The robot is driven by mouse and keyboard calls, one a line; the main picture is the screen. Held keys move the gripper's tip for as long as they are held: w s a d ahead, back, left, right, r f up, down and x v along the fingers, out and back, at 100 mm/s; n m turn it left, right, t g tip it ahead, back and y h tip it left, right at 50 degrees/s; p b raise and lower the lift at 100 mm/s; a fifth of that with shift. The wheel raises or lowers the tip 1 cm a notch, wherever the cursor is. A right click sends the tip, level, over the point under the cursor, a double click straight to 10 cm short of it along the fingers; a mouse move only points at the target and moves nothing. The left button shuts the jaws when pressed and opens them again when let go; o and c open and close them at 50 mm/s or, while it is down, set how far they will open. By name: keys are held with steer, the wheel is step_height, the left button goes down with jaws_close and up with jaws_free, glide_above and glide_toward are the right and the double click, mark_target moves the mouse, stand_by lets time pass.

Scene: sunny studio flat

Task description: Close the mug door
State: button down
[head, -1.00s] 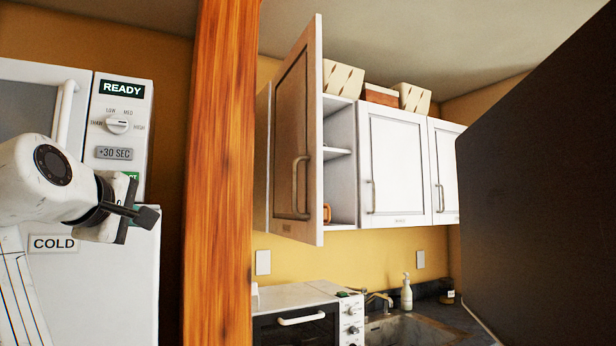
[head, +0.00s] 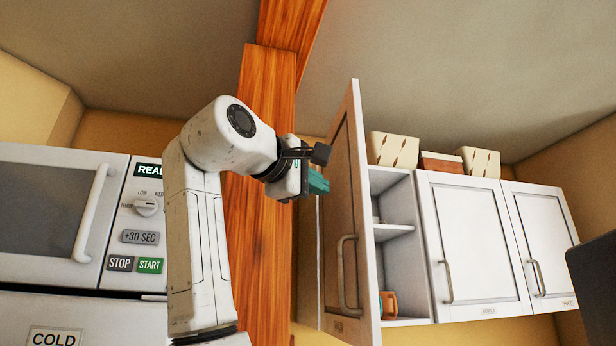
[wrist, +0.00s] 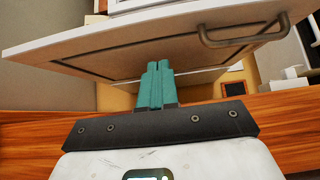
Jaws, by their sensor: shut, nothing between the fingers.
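The open cabinet door (head: 345,215) is white-edged with a brown-looking panel and swings out from the left end of the wall cabinets. An orange mug (head: 388,304) stands on the bottom shelf inside that cabinet (head: 397,248). My gripper (head: 319,183) is shut and empty, just left of the door's upper part. In the wrist view the closed teal fingers (wrist: 157,82) point at the door's panel (wrist: 150,52); I cannot tell whether they touch it. The door's handle (wrist: 245,38) lies to the right of the fingers there.
A wooden post (head: 262,180) stands close behind my arm. A microwave (head: 50,205) is at the left. Two closed cabinet doors (head: 470,240) are right of the open cabinet, with boxes (head: 393,148) on top. A dark panel (head: 595,290) fills the lower right corner.

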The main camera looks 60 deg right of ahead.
mark_target(360, 199)
steer(key=shift+s+d+p, duration=0.2)
steer(key=shift+s+d, duration=0.45)
steer(key=shift+d, duration=0.45)
steer(key=shift+s+d+p, duration=0.2)
steer(key=shift+s+d, duration=0.5)
steer(key=shift+d, duration=0.45)
steer(key=shift+s+d+p, duration=0.2)
steer(key=shift+s+d, duration=0.45)
steer(key=shift+d, duration=0.45)
steer(key=shift+s+d, duration=0.1)
